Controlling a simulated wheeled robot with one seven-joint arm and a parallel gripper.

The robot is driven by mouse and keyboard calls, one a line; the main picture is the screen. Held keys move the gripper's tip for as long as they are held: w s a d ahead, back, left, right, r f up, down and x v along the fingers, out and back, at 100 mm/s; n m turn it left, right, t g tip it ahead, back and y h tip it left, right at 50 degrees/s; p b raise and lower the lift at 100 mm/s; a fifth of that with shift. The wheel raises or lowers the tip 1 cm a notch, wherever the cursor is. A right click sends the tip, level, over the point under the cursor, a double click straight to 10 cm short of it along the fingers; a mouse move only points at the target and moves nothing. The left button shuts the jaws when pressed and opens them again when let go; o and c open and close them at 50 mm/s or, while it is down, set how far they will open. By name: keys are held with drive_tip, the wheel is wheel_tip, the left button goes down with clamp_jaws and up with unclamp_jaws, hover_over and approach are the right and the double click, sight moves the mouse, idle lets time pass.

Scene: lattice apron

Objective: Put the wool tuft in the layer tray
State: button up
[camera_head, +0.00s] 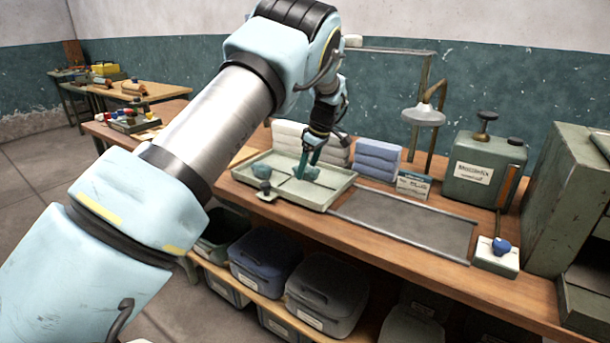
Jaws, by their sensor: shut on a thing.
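The layer tray (323,203) is a shallow pale grey-green tray with thin dividers, standing on the wooden bench. My gripper (305,174) points down into the tray's right part. It is shut on a teal lump, which looks like the wool tuft (312,175). The lump is low, at or just above the tray floor; I cannot tell whether it touches. The fingers partly hide it. Another blue-grey tuft (261,171) lies in the left part of the tray.
White folded stacks (288,136) and blue folded cloths (376,158) stand behind the tray. A lamp (424,115), a green metal box (478,172) and a white block with a blue knob (498,254) are to the right. A grey rail-edged panel (405,222) lies clear beside the tray.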

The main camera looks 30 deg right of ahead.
sight(308, 180)
wheel_tip(308, 180, down, 4)
drive_tip(key=shift+r+p, duration=0.2)
drive_tip(key=shift+p, duration=0.5)
drive_tip(key=shift+f, duration=0.3)
drive_tip(key=shift+f, duration=0.1)
drive_tip(key=shift+f, duration=0.15)
drive_tip(key=o, duration=1.3)
